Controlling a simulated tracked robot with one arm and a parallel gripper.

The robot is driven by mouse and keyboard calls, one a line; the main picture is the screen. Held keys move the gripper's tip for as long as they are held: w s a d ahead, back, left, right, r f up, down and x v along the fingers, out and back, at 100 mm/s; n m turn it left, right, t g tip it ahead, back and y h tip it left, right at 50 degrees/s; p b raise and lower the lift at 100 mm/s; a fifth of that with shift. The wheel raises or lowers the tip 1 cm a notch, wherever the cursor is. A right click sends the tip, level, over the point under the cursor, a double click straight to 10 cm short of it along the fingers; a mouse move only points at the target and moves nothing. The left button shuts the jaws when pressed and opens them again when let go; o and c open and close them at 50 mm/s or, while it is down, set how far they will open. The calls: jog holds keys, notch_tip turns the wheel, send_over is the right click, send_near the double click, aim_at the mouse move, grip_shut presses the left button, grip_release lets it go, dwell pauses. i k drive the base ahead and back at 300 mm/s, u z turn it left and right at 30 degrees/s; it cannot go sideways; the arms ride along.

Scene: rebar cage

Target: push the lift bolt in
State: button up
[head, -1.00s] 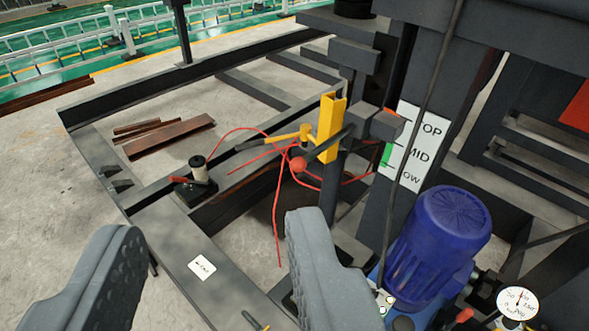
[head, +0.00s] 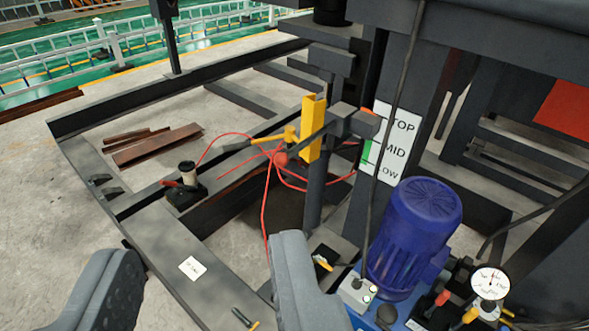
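A yellow upright bracket (head: 313,128) stands beside the dark post, left of the level sign. A yellow rod (head: 268,140) with a dark end sticks out to its left; it may be the lift bolt, but I cannot tell for sure. A red ball knob (head: 281,158) on a dark lever sits just below it. My gripper (head: 207,250) is open, its two grey fingers wide apart at the bottom of the view. Nothing is between the fingertips, which are nearer to me than the bracket and apart from it.
A blue motor (head: 415,235) and a pressure gauge (head: 490,283) stand at right. A TOP/MID/LOW sign (head: 390,147) is behind. Red hoses (head: 266,205) hang near the bracket. A small jack-like device (head: 184,185) sits on the dark frame (head: 165,240). Rusty bars lie on the floor.

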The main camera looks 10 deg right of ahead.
aim_at(281, 160)
jog(key=z, duration=0.05)
jog(key=k, duration=0.25)
jog(key=z, duration=1.8)
jog(key=k, duration=1.1)
jog(key=u, duration=1.35)
jog(key=i, duration=1.7)
jog(key=z, duration=0.05)
